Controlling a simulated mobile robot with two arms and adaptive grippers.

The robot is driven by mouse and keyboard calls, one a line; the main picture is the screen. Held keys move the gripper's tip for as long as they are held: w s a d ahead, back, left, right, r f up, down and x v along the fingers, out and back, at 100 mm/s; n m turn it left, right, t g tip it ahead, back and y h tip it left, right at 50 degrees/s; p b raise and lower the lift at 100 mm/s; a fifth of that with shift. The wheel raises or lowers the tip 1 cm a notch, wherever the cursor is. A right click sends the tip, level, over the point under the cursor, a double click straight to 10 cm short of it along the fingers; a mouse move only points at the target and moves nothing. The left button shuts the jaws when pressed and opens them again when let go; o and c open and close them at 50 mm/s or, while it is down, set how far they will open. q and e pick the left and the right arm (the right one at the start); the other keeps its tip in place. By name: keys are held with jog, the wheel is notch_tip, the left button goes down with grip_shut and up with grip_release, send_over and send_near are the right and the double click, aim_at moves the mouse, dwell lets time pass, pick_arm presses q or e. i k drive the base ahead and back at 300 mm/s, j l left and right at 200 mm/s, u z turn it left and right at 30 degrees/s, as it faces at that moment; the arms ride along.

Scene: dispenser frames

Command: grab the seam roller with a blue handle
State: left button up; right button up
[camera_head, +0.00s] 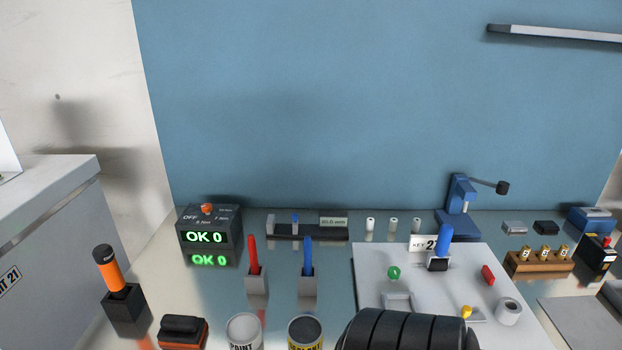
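Two upright blue handles show in the head view, and I cannot tell for sure which belongs to the seam roller. A slim blue handle (308,256) stands in a small grey holder (307,285), right of a matching red handle (252,254). A thicker blue handle (445,240) leans slightly on the pale board (375,265), with a small dark and white block (438,264) at its foot. No roller wheel is clearly visible on either.
An orange-handled tool (107,268) is in a black block at left. A display box (208,233) and a blue stand (459,212) are at the back.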

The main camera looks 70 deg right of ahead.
aim_at(439, 260)
jog(key=z, duration=2.9)
